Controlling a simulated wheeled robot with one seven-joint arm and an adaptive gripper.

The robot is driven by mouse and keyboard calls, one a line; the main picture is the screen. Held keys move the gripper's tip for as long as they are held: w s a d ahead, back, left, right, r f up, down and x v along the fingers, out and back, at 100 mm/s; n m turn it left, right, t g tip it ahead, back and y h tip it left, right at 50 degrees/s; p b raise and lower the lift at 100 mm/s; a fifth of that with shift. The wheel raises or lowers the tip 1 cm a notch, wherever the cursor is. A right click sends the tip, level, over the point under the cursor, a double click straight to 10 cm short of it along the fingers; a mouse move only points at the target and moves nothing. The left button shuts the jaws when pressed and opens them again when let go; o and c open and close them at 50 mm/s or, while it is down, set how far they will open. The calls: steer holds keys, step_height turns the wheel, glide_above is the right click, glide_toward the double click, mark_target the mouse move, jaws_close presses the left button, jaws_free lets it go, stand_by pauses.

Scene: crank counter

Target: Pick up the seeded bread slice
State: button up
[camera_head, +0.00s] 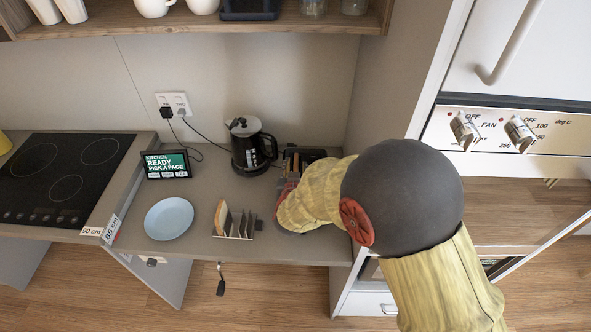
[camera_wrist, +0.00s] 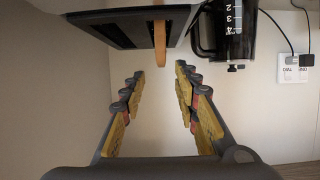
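A tan bread slice (camera_wrist: 160,42) shows edge-on in the wrist view, sticking out of the dark toaster (camera_wrist: 105,28). Its end lies in line with the gap between my fingertips; I cannot tell if it is between them. My gripper (camera_wrist: 160,72) is open, with clear space between its fingers. In the head view the toaster (camera_head: 303,157) is partly hidden by my arm, and the slice in it cannot be made out. Another bread slice (camera_head: 221,216) stands at the left end of a rack (camera_head: 240,236). Seeds cannot be made out on either slice.
A black kettle (camera_head: 249,148) stands close left of the toaster; it also shows in the wrist view (camera_wrist: 237,30). A pale blue plate (camera_head: 169,218) and a small screen (camera_head: 166,164) are further left. A tall oven cabinet (camera_head: 400,75) bounds the right side.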

mark_target(296, 162)
steer(key=x, duration=0.6)
steer(key=shift+a+f+b, duration=0.1)
steer(key=shift+f+b, duration=0.2)
steer(key=shift+f, duration=0.1)
steer(key=shift+c, duration=1.1)
jaws_close()
